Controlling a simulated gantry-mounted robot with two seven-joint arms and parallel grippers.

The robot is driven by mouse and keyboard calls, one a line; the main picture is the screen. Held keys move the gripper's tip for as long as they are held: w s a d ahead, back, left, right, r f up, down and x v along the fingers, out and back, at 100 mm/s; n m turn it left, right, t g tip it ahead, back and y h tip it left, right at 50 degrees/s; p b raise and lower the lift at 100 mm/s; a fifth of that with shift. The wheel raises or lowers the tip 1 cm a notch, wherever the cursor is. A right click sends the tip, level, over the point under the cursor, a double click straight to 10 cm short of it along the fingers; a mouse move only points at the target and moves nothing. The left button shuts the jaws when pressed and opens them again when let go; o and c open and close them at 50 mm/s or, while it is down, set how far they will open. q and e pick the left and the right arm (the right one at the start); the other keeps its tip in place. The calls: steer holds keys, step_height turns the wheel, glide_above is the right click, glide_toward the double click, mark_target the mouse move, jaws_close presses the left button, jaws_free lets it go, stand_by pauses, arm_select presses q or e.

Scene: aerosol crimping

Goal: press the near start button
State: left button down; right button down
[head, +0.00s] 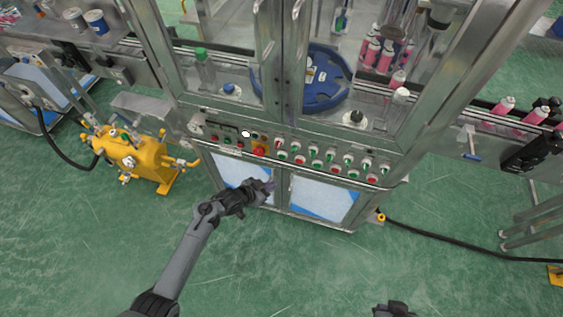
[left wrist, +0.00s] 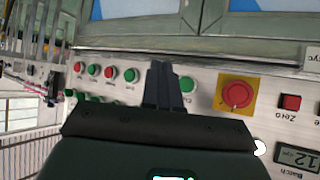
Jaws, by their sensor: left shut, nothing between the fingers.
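The control panel (head: 322,157) runs along the front of the machine, with rows of green and red buttons. A green button (left wrist: 187,84) shows close beside my left fingers in the left wrist view; the fingers hide the panel part beside it. The small labels are too blurred to tell for sure which button is the near start one. My left gripper (head: 268,186) is shut and empty, low in front of the panel in the head view. Its fingers (left wrist: 165,82) point at the panel in the left wrist view; contact cannot be told. A dark part, seemingly my right gripper (head: 393,310), shows at the bottom edge.
A red emergency stop (left wrist: 237,95) on a yellow plate and a red square button (left wrist: 290,102) sit right of the fingers in the wrist view. Cabinet doors (head: 318,199) lie below the panel. A yellow pump unit (head: 135,158) stands left. The green floor in front is clear.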

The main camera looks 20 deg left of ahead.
mark_target(282, 156)
arm_select(q)
steer(key=shift+w+r, duration=0.15)
steer(key=shift+w, duration=0.05)
stand_by(0.3)
steer(key=w+b, duration=0.7)
steer(key=w, duration=0.1)
steer(key=shift+w+a, duration=0.2)
steer(key=shift+w, duration=0.2)
stand_by(0.4)
stand_by(0.9)
steer(key=shift+w, duration=0.15)
stand_by(0.6)
steer(key=shift+w, duration=0.3)
